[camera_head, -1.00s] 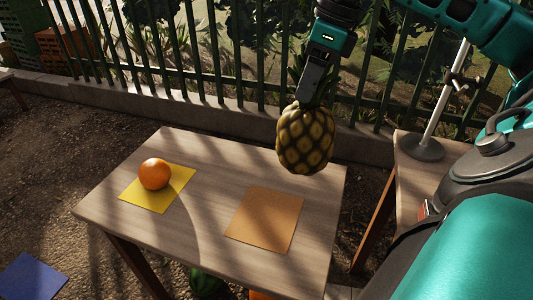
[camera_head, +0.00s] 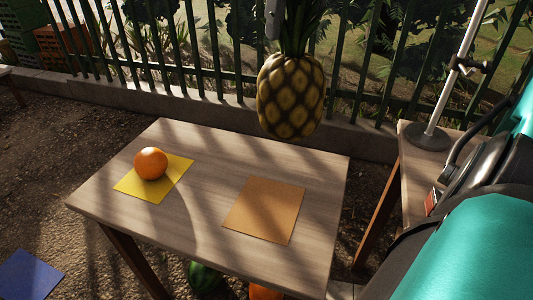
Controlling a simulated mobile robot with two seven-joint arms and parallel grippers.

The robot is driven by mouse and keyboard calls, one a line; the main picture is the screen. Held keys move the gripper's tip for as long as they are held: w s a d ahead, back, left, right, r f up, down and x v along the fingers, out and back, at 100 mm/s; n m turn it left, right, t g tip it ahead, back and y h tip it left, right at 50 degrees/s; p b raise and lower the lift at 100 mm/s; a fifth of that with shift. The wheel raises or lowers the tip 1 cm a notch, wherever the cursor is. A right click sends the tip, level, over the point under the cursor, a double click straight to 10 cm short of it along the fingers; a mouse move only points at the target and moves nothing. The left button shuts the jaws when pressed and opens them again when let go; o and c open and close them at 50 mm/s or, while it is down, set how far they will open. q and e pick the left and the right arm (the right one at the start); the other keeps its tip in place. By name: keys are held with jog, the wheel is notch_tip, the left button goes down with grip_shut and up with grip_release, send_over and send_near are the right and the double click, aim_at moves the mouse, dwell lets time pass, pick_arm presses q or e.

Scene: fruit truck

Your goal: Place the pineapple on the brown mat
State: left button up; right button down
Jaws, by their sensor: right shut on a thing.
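The pineapple (camera_head: 291,95) hangs upright in the air above the far right part of the wooden table (camera_head: 215,200), its green leaves reaching the top edge of the view. My right gripper (camera_head: 273,18) shows only as a small grey part beside the leaves at the top edge; it is shut on the pineapple, and the rest of it is out of the frame. The brown mat (camera_head: 265,209) lies flat and empty on the right half of the table, nearer than the pineapple. My left gripper is not in view.
An orange (camera_head: 151,163) sits on a yellow mat (camera_head: 153,190) on the table's left side. A metal stand (camera_head: 428,136) is on a side table at right. A green fence (camera_head: 180,50) runs behind. A watermelon (camera_head: 204,277) lies below the table.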

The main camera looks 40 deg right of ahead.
jog(key=m, duration=0.1)
send_over(265, 108)
jog(key=w+d, duration=0.1)
jog(key=shift+w+d+b, duration=0.15)
jog(key=shift+w+b, duration=0.05)
jog(key=shift+b, duration=0.1)
notch_tip(265, 108, down, 14)
jog(key=b, duration=0.3)
jog(key=shift+f, duration=0.15)
jog(key=shift+f+b, duration=0.6)
jog(key=shift+f, duration=2.2)
jog(key=shift+f, duration=0.15)
jog(key=c, duration=0.7)
grip_release()
jog(key=shift+s+f, duration=0.1)
jog(key=shift+c, duration=0.2)
jog(key=o, duration=0.4)
jog(key=shift+o, duration=0.2)
